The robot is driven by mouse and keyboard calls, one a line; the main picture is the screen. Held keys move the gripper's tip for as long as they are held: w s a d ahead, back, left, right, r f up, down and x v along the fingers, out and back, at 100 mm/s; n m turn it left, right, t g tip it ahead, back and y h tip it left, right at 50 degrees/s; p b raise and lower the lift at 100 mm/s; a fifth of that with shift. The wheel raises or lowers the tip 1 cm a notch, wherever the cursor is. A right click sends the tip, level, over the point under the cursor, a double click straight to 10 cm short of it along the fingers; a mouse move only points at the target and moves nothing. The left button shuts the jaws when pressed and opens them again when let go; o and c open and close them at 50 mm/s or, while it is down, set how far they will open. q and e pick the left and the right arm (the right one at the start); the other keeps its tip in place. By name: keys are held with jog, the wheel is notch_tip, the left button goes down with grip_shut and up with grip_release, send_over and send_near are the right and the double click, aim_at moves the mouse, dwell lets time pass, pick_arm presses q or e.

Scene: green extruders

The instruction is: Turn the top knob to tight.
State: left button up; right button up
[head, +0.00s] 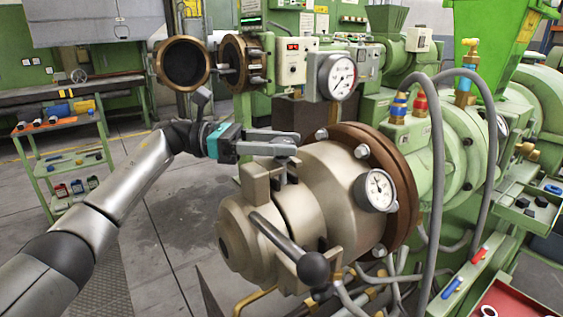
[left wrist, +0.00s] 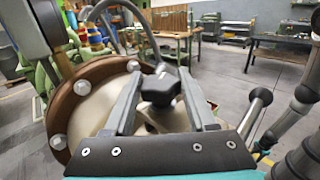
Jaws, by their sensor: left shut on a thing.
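The top knob (left wrist: 160,88) is dark and lobed, and sits between the two fingers of my left gripper (left wrist: 160,77) in the left wrist view. In the head view my left gripper (head: 294,144) reaches in from the left, level above the beige extruder head (head: 322,195). Its fingers are shut on the knob and mostly hide it there. No marking for tight or loose can be read. My right gripper is not in view.
A black ball-ended lever (head: 313,268) sticks out below on the front of the head. A gauge (head: 378,190) and a brown bolted flange (head: 395,165) are to the right. Grey hoses (head: 437,190) arch beside them. A green cart (head: 65,160) stands at left.

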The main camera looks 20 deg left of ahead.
pick_arm(q)
jog(key=shift+m+g+b, duration=1.3)
jog(key=shift+g+b, duration=0.1)
jog(key=shift+g, duration=0.7)
jog(key=o, duration=1.4)
